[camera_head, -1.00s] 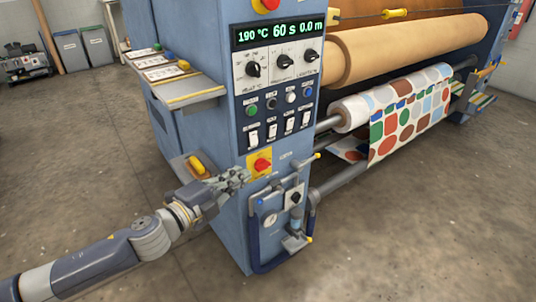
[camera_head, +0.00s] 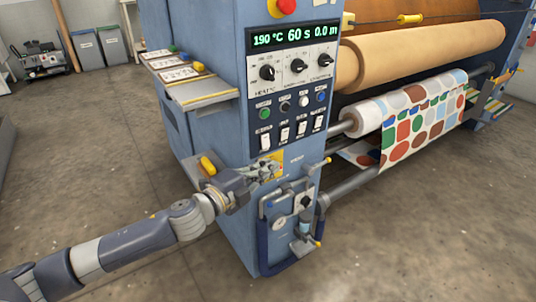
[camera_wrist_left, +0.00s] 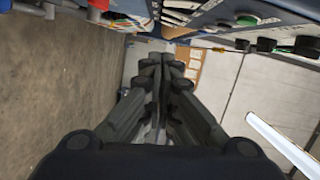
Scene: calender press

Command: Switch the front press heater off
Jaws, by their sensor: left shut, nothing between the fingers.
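The blue press cabinet (camera_head: 222,190) stands in the middle of the head view, its control panel facing me. A row of white rocker switches (camera_head: 284,134) sits below the coloured buttons; their labels are too small to read. A heat dial (camera_head: 267,73) sits under the display (camera_head: 293,35), which reads 190 °C, 60 s, 0.0 m. My right gripper is not in view.
A side shelf (camera_head: 205,95) with cards juts from the cabinet's left. A lower ledge with a yellow object (camera_head: 208,166) is close to my left wrist. A pipe and gauge assembly (camera_head: 290,220) is below the gripper. Rollers with patterned fabric (camera_head: 425,125) are at the right.

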